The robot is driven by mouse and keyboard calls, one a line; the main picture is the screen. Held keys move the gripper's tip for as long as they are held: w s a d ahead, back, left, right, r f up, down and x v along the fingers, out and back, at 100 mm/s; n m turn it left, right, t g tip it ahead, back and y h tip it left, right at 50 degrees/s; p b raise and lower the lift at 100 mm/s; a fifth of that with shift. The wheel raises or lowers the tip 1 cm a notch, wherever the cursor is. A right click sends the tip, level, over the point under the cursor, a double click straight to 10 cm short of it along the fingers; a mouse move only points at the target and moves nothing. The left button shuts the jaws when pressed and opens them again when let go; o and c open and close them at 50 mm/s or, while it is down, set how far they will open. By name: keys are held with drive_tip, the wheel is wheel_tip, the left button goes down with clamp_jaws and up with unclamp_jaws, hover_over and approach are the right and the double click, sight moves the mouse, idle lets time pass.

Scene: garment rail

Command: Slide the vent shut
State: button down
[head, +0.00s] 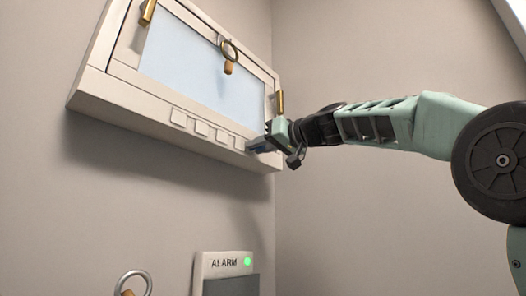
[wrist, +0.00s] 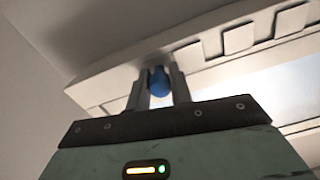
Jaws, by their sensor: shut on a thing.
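The vent is part of a pale frame (head: 118,92) mounted on the wall around a light blue pane (head: 190,62). A row of several rectangular tabs or slots (head: 201,128) runs along its lower rail. They also show in the wrist view (wrist: 238,38); I cannot tell whether they are open or covered. My gripper (head: 262,146) is at the right end of this rail. In the wrist view, its two fingers are shut on a blue knob (wrist: 159,82) at the rail. The knob is mostly hidden by the gripper in the head view.
Brass fittings (head: 280,102) sit on the frame's sides, and a ring with an orange-brown tag (head: 228,68) hangs at its top. Below are an ALARM panel (head: 223,264) with a green light and another ring (head: 134,281). A wall corner is close to the right.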

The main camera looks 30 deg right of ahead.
drive_tip(key=c, duration=1.5)
unclamp_jaws()
drive_tip(key=shift+s+a, duration=0.1)
drive_tip(key=shift+a, duration=0.15)
drive_tip(key=shift+o, duration=1.2)
drive_tip(key=shift+a, duration=0.1)
drive_tip(key=shift+s+d, duration=0.2)
drive_tip(key=shift+d, duration=0.05)
drive_tip(key=b+v, duration=0.5)
drive_tip(key=v, duration=1.2)
drive_tip(key=shift+b, duration=0.35)
drive_tip(key=shift+w, duration=0.1)
